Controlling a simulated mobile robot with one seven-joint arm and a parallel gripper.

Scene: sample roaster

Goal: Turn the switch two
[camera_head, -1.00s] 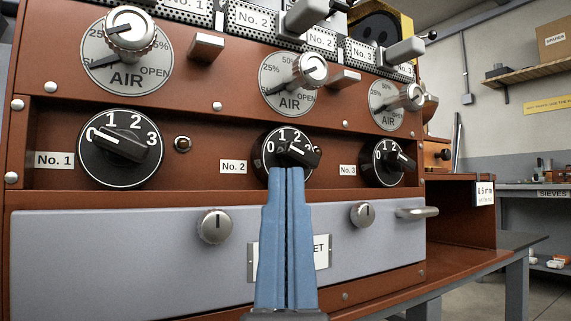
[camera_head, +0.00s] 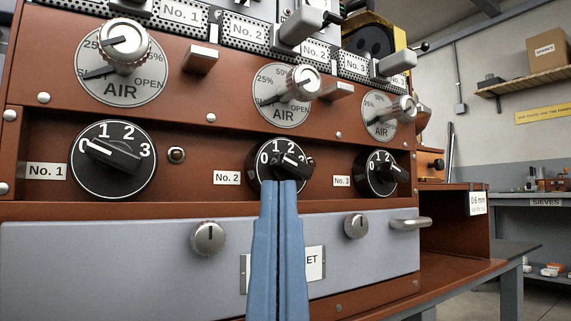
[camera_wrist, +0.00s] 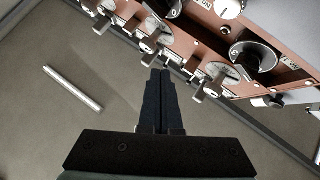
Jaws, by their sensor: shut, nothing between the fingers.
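The No. 2 switch (camera_head: 267,179) is a black round dial with a bar handle, marked 0, 1, 2 and more. It sits in the middle of the red-brown panel, right of its No. 2 label (camera_head: 227,178). Its bar slants down to the right; I cannot tell its exact setting. My gripper (camera_head: 280,182) has blue fingers, shut with nothing between them. In the head view the tips overlap the dial's lower part, below the bar; contact is unclear. In the wrist view my gripper (camera_wrist: 161,72) shows dark, near the panel's edge.
The No. 1 switch (camera_head: 110,180) is to the left and the No. 3 switch (camera_head: 375,188) to the right. AIR knobs (camera_head: 303,82) jut out above. A grey drawer (camera_head: 130,275) with round knobs and a handle (camera_head: 411,222) lies below.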

